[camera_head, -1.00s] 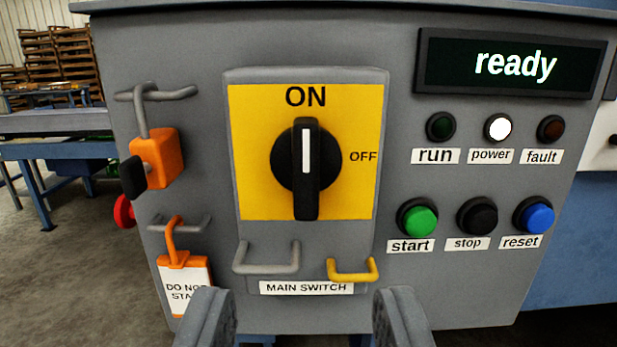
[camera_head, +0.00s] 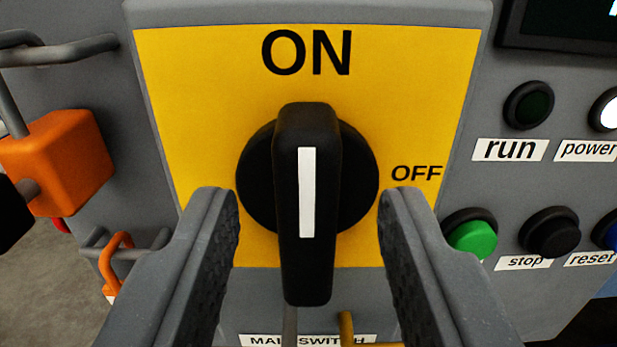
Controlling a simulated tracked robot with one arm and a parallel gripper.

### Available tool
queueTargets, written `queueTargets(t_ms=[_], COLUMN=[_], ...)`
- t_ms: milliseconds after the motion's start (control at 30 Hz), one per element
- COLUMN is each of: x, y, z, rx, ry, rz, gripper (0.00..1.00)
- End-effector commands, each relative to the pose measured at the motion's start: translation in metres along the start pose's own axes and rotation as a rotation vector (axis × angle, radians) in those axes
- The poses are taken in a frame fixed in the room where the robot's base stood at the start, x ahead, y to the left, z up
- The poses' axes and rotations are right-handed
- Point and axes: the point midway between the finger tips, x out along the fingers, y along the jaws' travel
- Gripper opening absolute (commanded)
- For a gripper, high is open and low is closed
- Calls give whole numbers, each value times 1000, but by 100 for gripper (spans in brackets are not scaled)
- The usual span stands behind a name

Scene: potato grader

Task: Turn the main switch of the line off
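The main switch (camera_head: 320,270) is a black rotary handle with a white stripe on a yellow plate (camera_head: 190,100). The handle stands upright, its stripe pointing up to ON. The OFF mark is to its right. My gripper (camera_head: 309,205) is open, one finger on each side of the handle's lower part, with gaps visible on both sides. I cannot tell how far the fingertips are from the plate.
Left of the plate are an orange padlock (camera_head: 62,160) on a grey loop and an orange hook (camera_head: 112,262). To the right are the run lamp (camera_head: 529,105), green start button (camera_head: 473,237) and black stop button (camera_head: 552,234). Grey and yellow loops stick out below the switch.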

Motion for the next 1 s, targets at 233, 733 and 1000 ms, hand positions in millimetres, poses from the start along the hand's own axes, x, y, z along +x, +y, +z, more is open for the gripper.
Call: queueTargets(t_ms=[233,733,1000], x=[7,7,7], y=[0,14,4], z=[2,2,2], rx=[0,2,48], ry=[-4,-4,-2], rz=[0,2,4], gripper=[38,0,0])
